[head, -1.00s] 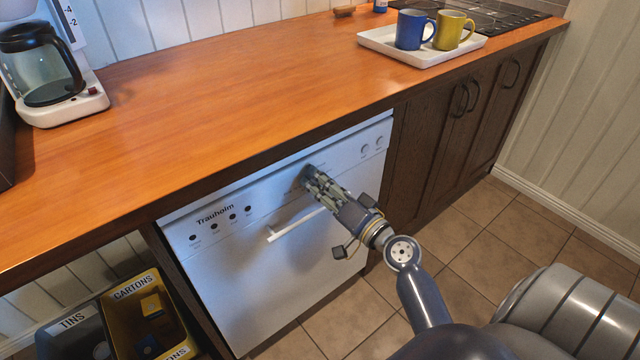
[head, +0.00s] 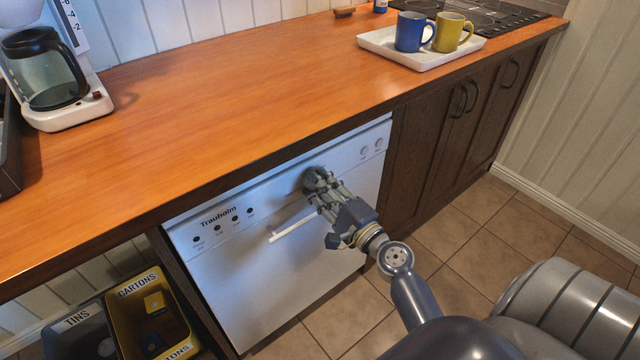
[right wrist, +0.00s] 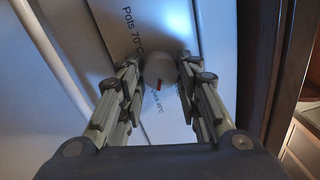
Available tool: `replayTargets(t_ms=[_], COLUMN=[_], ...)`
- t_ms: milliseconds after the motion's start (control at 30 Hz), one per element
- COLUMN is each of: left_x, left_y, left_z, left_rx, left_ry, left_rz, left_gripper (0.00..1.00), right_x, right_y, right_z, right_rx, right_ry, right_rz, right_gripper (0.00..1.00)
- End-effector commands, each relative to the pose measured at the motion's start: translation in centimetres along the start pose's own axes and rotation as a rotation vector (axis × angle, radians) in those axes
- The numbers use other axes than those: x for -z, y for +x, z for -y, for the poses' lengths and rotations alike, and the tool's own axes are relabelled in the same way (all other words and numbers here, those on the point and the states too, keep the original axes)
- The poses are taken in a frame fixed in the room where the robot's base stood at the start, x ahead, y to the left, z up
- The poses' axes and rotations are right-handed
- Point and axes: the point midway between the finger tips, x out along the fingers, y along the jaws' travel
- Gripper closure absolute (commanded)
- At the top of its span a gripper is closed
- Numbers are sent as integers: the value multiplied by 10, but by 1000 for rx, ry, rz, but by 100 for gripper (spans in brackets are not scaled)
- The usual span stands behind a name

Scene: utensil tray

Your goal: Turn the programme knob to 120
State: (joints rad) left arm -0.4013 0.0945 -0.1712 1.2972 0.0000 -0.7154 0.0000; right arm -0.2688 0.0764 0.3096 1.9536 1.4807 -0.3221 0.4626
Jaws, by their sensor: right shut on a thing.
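The programme knob (right wrist: 161,72) is a round pale knob with a red mark on the dishwasher's front panel. In the right wrist view, "Pots 70°C" is printed above it and another label, partly hidden, below it. The red mark points down, towards the lower label. My right gripper (right wrist: 158,75) is shut on the knob, one finger on each side. In the head view my right gripper (head: 314,182) covers the knob on the white dishwasher (head: 290,285), marked "Trauholm". I see no 120 mark. My left gripper is not in view.
The dishwasher's bar handle (head: 293,226) sticks out just below my right gripper. The wooden counter (head: 230,110) overhangs the panel. A white tray (head: 420,57) with a blue mug and a yellow mug stands at the back right.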

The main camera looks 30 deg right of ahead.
Motion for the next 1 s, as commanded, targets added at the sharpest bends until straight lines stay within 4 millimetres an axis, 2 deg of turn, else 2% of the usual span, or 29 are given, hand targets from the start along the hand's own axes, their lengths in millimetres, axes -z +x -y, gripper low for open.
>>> replayTargets(t_ms=[300, 833, 867, 900, 933, 1000], left_x=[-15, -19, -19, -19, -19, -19], left_y=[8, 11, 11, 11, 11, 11], left_z=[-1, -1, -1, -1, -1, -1], left_rx=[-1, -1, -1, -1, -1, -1], left_ry=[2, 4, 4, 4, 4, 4], left_rz=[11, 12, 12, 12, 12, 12], left_gripper=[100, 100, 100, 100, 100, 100], right_x=[1, 1, 1, 1, 1, 1], right_y=[0, 0, 0, 0, 0, 0], right_z=[1, 1, 1, 1, 1, 0], right_rx=[2, 2, 1, 1, 1, 1], right_ry=[118, 142, 142, 142, 141, 141], right_rz=[-12, -14, -14, -14, -14, -13], right_gripper=[92, 92, 66, 57, 50, 48])
